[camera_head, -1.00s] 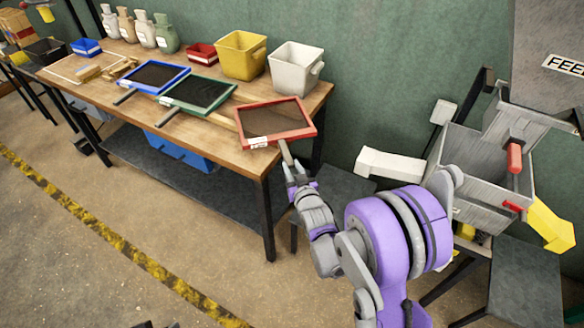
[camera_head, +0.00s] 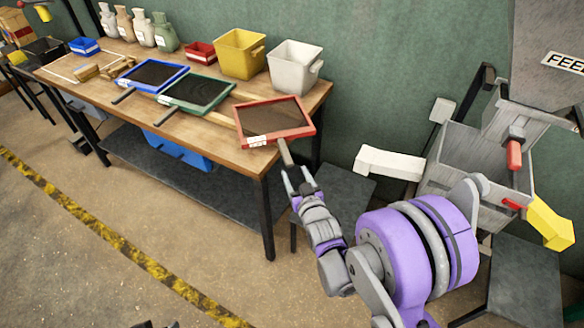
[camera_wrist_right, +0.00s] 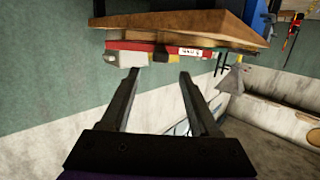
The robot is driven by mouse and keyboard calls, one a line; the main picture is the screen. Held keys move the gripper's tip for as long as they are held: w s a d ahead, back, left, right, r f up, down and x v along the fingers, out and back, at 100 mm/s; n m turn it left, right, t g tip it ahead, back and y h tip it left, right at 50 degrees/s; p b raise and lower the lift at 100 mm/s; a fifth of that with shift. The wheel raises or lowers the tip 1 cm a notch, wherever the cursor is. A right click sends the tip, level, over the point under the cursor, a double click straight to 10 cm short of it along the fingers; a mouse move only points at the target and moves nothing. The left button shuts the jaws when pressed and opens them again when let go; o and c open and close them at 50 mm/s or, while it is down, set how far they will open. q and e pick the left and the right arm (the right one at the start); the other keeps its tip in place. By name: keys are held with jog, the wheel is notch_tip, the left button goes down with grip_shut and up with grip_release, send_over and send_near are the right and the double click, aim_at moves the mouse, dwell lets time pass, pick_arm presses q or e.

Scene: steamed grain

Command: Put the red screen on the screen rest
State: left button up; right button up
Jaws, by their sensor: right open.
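The red screen (camera_head: 275,121) has a red frame, dark mesh and a white label. It lies on the right end of the wooden table, its handle (camera_head: 285,153) jutting past the front edge. My right gripper (camera_head: 298,176) is open and empty, just below the handle's end. In the right wrist view the fingers (camera_wrist_right: 159,78) are spread, with the red screen's edge (camera_wrist_right: 150,46) beyond them. I cannot tell which thing is the screen rest. Only small dark tips, possibly my left gripper (camera_head: 158,325), show at the bottom edge.
The green screen (camera_head: 198,93) and blue screen (camera_head: 150,74) lie left on the table (camera_head: 225,150). A grey machine (camera_head: 465,160) and white chute (camera_head: 390,162) are at right. The front floor is clear.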

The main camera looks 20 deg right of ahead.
jog(key=s+a+g, duration=0.2)
jog(key=s+g, duration=0.1)
jog(key=s, duration=0.6)
jog(key=s+a+f+n+g+y, duration=0.1)
jog(key=s+g, duration=0.3)
jog(key=s, duration=0.5)
jog(key=s+a+g+y, duration=0.1)
jog(key=s+a+g, duration=0.2)
jog(key=s, duration=0.6)
jog(key=shift+a+f+g, duration=0.15)
jog(key=shift+a+g, duration=0.25)
jog(key=shift+g, duration=0.1)
